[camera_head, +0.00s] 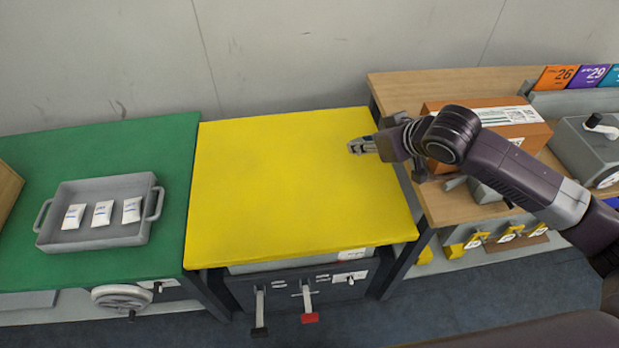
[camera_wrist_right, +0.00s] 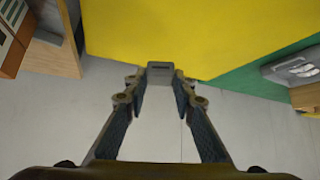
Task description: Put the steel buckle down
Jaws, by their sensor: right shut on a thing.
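The steel buckle (camera_wrist_right: 160,74) is a small grey piece with a dark slot, held between the fingertips of my right gripper (camera_wrist_right: 160,90) in the right wrist view. In the head view my right gripper (camera_head: 362,146) reaches in from the right, over the right part of the yellow table top (camera_head: 290,190). It is shut on the buckle, which is hard to tell apart from the fingers there. I cannot tell how far above the surface it is. My left gripper is not in view.
The yellow top is bare. At left, a green table (camera_head: 160,160) carries a grey tray (camera_head: 60,215) with several white packets. At right, a wooden table (camera_head: 400,90) holds an orange-brown box (camera_head: 540,135) and a grey machine (camera_head: 580,140). A wall stands behind.

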